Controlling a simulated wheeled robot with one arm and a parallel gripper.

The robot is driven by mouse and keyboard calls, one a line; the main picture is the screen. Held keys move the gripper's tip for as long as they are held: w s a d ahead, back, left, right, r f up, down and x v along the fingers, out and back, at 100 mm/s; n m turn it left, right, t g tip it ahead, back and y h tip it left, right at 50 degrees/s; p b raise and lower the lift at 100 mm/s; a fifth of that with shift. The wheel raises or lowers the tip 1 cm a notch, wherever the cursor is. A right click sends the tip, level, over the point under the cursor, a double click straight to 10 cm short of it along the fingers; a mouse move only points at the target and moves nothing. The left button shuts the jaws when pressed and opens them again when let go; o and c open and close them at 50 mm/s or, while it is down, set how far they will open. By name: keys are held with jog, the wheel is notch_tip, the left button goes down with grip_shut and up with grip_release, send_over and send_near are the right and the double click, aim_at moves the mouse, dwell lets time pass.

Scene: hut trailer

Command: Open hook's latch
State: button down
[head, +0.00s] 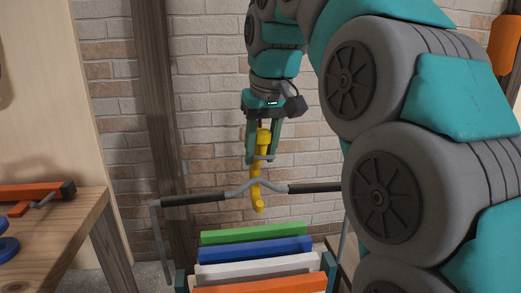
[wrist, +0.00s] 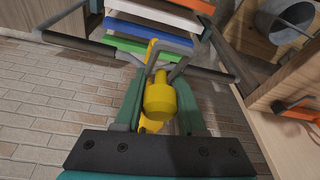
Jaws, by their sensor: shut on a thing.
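A yellow hook (head: 256,180) hangs upright in the head view, its lower curved end at the bent middle of a grey bar (head: 225,195) with black grips. My gripper (head: 263,150) points down with its two teal fingers on either side of the hook's upper part, shut on it. In the wrist view the hook's rounded yellow top (wrist: 160,97) sits between my fingers (wrist: 160,110). A grey piece, seemingly the latch (wrist: 153,57), shows just beyond it. Whether the latch is open or shut cannot be told.
Below the bar is a rack of coloured panels, green (head: 253,233), blue (head: 254,250), white and orange. A wooden table (head: 60,225) with an orange clamp (head: 35,195) stands at left. A brick wall (head: 215,115) and wooden post (head: 157,110) are behind.

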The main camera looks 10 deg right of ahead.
jog(key=shift+f, duration=0.1)
jog(key=c, duration=0.5)
grip_release()
